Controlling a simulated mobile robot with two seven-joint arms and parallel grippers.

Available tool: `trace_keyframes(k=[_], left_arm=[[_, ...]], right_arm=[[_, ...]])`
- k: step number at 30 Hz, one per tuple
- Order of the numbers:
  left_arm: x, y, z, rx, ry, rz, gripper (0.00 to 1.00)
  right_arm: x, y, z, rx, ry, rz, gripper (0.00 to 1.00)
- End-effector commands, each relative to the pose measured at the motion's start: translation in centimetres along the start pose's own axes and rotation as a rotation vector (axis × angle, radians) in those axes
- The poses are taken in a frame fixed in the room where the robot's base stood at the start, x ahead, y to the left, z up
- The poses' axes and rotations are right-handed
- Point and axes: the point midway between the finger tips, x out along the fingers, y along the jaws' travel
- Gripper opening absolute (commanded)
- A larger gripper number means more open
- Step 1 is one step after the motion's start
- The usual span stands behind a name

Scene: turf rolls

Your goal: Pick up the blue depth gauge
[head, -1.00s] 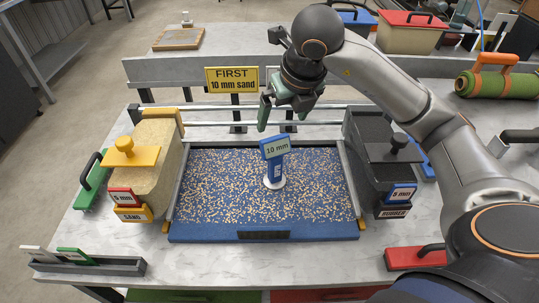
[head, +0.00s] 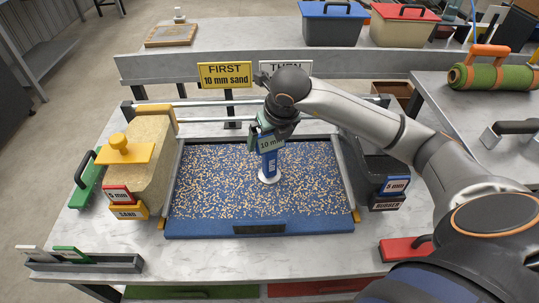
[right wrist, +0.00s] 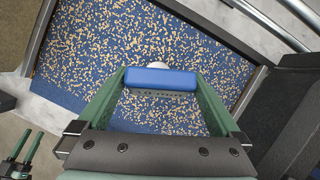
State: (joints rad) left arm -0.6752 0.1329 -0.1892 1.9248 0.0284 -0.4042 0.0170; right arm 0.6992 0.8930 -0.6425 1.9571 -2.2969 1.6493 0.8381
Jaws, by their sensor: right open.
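The blue depth gauge (head: 269,160) stands upright on its white round base on the speckled infill in the blue tray (head: 260,227). Its sloped top label reads 10 mm and is partly covered by my right gripper (head: 268,136). In the right wrist view, the open green fingers of my right gripper (right wrist: 160,98) are on either side of the gauge's blue top (right wrist: 160,78), with small gaps beside it. At that view's lower left edge, two small green prongs look like my left gripper (right wrist: 20,150); the head view does not show it.
A sand hopper (head: 145,150) with a yellow handle stands left of the tray. A dark rubber hopper (head: 372,165) stands right, partly behind my arm. A yellow sign (head: 224,76) reads FIRST 10 mm sand.

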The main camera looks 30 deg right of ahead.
Motion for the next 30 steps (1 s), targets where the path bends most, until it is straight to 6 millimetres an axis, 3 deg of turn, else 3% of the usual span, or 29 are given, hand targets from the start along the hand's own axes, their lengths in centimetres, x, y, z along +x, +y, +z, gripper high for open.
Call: trace_keyframes(k=[5,30], left_arm=[[0.03,-0.06,0.11,0.0,-0.002,-0.001,0.5],[0.05,-0.01,0.21,0.0,-0.005,0.0,0.5]], right_arm=[[0.02,0.01,0.0,0.0,0.0,0.0,1.0],[-0.06,0.0,0.04,0.001,-0.001,0.001,0.07]])
